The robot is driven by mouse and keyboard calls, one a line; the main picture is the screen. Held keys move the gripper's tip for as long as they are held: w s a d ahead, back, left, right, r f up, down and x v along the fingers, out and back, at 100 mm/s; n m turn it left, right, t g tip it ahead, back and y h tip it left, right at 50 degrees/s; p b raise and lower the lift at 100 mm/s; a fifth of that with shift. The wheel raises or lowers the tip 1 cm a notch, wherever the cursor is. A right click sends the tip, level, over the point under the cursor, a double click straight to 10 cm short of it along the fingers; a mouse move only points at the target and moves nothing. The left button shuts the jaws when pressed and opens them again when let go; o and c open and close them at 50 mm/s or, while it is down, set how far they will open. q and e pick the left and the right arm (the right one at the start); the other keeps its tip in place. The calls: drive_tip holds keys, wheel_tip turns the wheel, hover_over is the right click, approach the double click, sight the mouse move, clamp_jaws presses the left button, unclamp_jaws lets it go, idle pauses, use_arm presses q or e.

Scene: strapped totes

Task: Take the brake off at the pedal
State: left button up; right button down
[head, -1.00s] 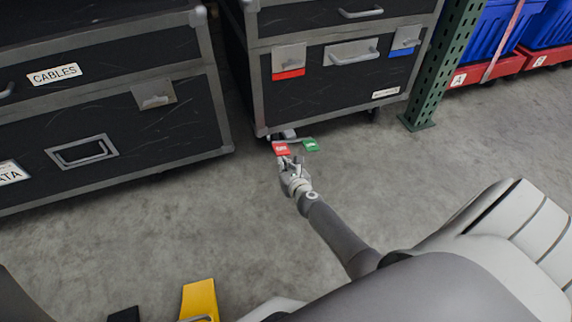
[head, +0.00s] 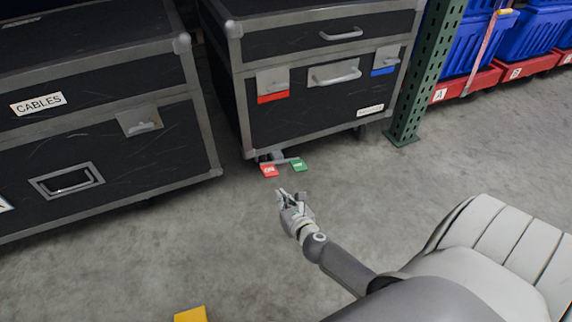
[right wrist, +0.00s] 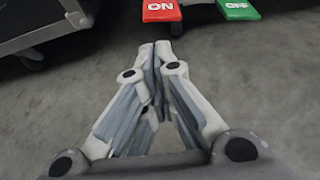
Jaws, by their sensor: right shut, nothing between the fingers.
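The brake pedal sits low at the bottom left corner of the middle black case (head: 310,112). It has a red ON pad (head: 269,170) and a green OFF pad (head: 299,164); the right wrist view also shows the red pad (right wrist: 161,10) and the green pad (right wrist: 238,9) at its top edge. The two pads look about level; I cannot tell which is pressed. My right gripper (head: 281,192) is shut and empty, in front of the pads and apart from them. In the right wrist view its closed fingertips (right wrist: 162,46) point toward the red pad. My left gripper is not in view.
A large black case labelled CABLES (head: 90,140) stands at the left. A green rack post (head: 425,75) stands right of the middle case. Blue totes (head: 530,34) on red dollies (head: 478,83) stand beyond it. A yellow thing (head: 190,314) shows at the bottom edge. The floor between is clear.

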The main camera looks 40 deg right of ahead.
drive_tip(key=shift+v, duration=1.5)
